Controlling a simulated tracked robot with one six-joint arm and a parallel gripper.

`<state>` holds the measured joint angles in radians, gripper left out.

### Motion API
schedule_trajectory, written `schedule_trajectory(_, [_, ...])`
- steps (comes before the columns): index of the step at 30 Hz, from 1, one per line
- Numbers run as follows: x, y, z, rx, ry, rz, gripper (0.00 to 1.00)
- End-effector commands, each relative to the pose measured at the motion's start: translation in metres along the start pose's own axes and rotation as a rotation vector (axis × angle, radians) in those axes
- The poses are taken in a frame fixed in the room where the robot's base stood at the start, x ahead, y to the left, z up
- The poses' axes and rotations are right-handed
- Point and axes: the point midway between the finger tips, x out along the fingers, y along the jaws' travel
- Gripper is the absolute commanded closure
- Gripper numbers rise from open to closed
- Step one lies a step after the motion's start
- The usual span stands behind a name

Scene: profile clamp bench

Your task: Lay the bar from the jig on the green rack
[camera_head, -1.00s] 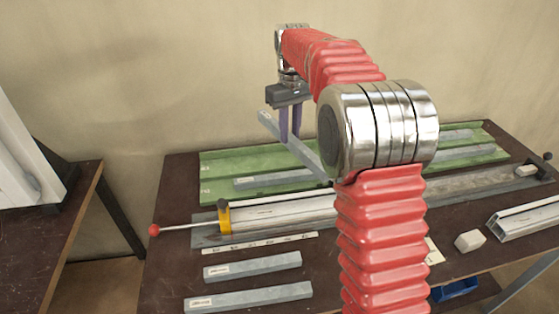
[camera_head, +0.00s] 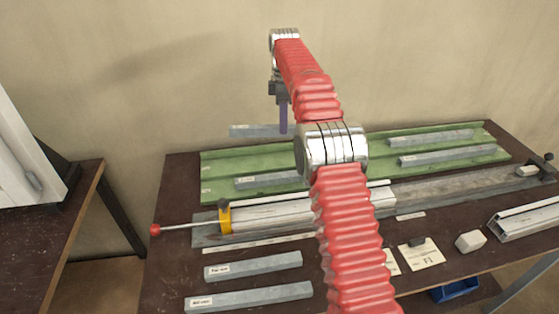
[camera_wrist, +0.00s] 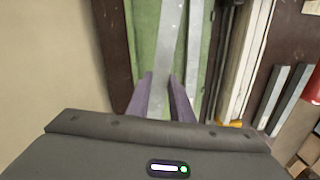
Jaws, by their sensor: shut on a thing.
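My gripper (camera_head: 283,130) is shut on a grey bar (camera_head: 252,131), which also shows between the fingers in the wrist view (camera_wrist: 172,45). The held bar is roughly level, in line with the green rack (camera_head: 220,161) and above its back left part. Its right part is hidden behind my arm in the head view. The rack holds one grey bar (camera_head: 262,181) at front left and two bars (camera_head: 430,138) (camera_head: 450,156) at right. The jig (camera_head: 470,183) lies in front of the rack, with a yellow clamp (camera_head: 225,219) and a pale profile in it.
Two labelled bars (camera_head: 253,266) (camera_head: 250,297) lie on the dark bench (camera_head: 170,270) in front. A white block (camera_head: 471,241), a paper card (camera_head: 421,254) and an aluminium profile (camera_head: 525,219) are at right. A wall stands close behind the bench.

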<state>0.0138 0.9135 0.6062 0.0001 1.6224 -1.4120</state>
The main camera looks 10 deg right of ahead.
Motion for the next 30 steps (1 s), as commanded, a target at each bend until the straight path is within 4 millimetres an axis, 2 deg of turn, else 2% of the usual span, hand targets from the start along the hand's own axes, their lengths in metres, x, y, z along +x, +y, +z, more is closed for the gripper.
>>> schedule_trajectory(7, [0.009, 0.011, -0.002, -0.157, 0.000, 0.002, 1.00])
schedule_trajectory(20, [0.010, 0.011, -0.001, -0.172, 0.000, 0.002, 1.00])
schedule_trajectory(26, [0.024, 0.011, -0.001, -0.172, 0.000, -0.001, 1.00])
schedule_trajectory(30, [0.042, 0.011, -0.001, -0.172, 0.000, -0.001, 1.00])
